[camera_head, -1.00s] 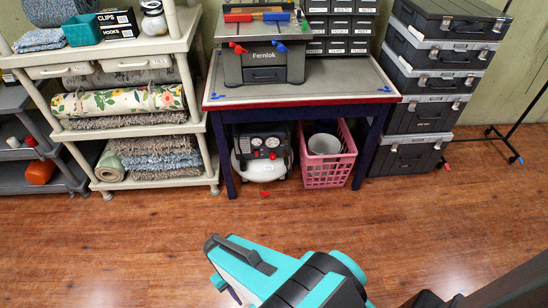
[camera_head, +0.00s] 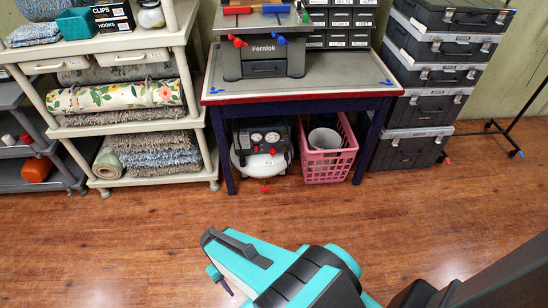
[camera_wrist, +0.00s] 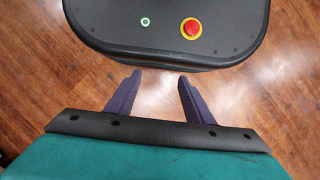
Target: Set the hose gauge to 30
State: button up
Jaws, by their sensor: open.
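A small air compressor (camera_head: 262,150) with a white tank stands on the floor under the workbench. Two round gauges (camera_head: 264,137) face me on its dark front panel, with red parts below them. The gauge needles and numbers are too small to read, and I cannot tell which is the hose gauge. My gripper, in the wrist view (camera_wrist: 155,82), has its two purple fingers apart with nothing between them. It is above the wooden floor, well in front of the compressor and not touching it. The compressor is not in the wrist view.
A pink basket (camera_head: 329,160) stands right of the compressor, under the workbench (camera_head: 340,86). A beige shelf (camera_head: 190,90) is at left and stacked black cases (camera_head: 410,150) at right. The floor (camera_head: 150,235) ahead is clear. My body with a red button shows in the wrist view.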

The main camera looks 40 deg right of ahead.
jog(key=w+d+f+m+t+b, duration=0.1)
jog(key=w+d+f+t+b, duration=0.3)
jog(key=w, duration=0.3)
jog(key=w+d+f+t+b, duration=0.1)
jog(key=w+d+f+b, duration=0.35)
jog(key=w+f, duration=0.3)
jog(key=w+d+f+m+t+h+b, duration=0.25)
jog(key=w+d+t+b, duration=0.25)
jog(key=w+d+b, duration=0.55)
jog(key=w+d+t+h+b, duration=0.2)
jog(key=w+d+b, duration=0.15)
jog(key=d, duration=0.55)
jog(key=w+d+t+h+b, duration=0.2)
jog(key=w+d+t, duration=0.15)
jog(key=d, duration=0.65)
jog(key=d+r+t+h+b, duration=0.1)
jog(key=d+r+h+b, duration=0.1)
jog(key=d, duration=0.5)
jog(key=s+d+r+m+t+h+b, duration=0.1)
jog(key=d+r+h+b, duration=0.2)
jog(key=d+b, duration=0.3)
jog(key=shift+d+r+t, duration=0.35)
jog(key=shift+d+r, duration=0.3)
jog(key=shift+d, duration=0.15)
